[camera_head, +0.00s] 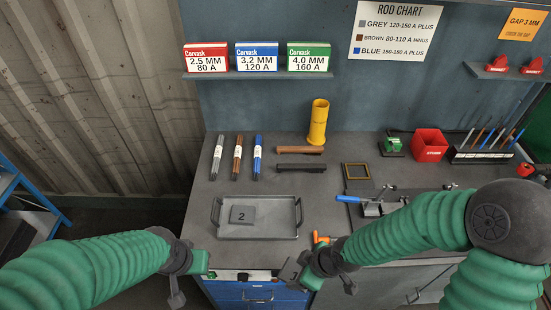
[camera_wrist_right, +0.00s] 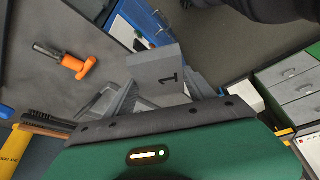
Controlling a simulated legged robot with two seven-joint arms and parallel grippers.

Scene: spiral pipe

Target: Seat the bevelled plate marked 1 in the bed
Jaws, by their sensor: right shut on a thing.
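The grey plate marked 1 (camera_wrist_right: 158,77) is held in my right gripper (camera_wrist_right: 155,100), with its numbered face showing in the right wrist view. In the head view the right gripper (camera_head: 296,270) holds this plate (camera_head: 288,271) near the bench's front edge, in front of the tray. A fixture with a blue-handled clamp (camera_head: 372,207) stands right of the tray; it may be the bed, and my right arm hides part of it. My left gripper (camera_head: 190,275) is at the front edge, left of the tray's front corner; its jaw opening is unclear.
A grey tray (camera_head: 270,233) holds a plate marked 2 (camera_head: 241,215). An orange-handled tool (camera_head: 321,238) lies between tray and clamp. Blue drawers (camera_head: 258,294) are below the edge.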

